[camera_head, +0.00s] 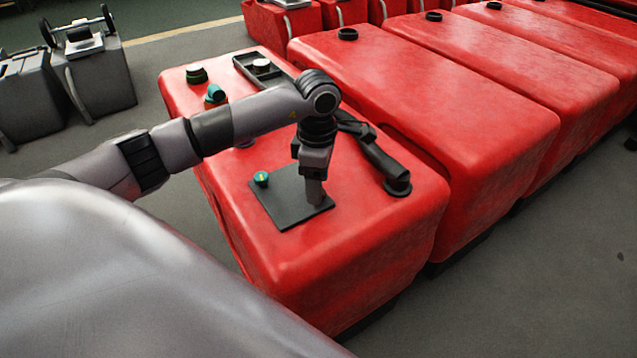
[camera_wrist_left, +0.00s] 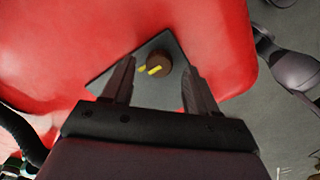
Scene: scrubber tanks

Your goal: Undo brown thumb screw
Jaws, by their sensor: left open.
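The brown thumb screw (camera_wrist_left: 158,62), a round knob with a yellow mark, shows in the left wrist view on a dark grey plate (camera_wrist_left: 176,97). In the head view the plate (camera_head: 283,215) lies on top of the near red tank, and my gripper hides the brown screw. My left gripper (camera_head: 315,195) points down over the right part of the plate. In the wrist view my left gripper (camera_wrist_left: 158,85) is open, its fingers apart with the brown screw showing between and just beyond them. I cannot tell its exact height. My right gripper is not in view.
A teal knob (camera_head: 261,178) with a yellow mark stands at the plate's left corner. A black pipe (camera_head: 385,165) runs along the near tank's top (camera_head: 340,255), right of my gripper. More red tanks (camera_head: 450,100) stand to the right. Grey units (camera_head: 95,75) stand at the upper left.

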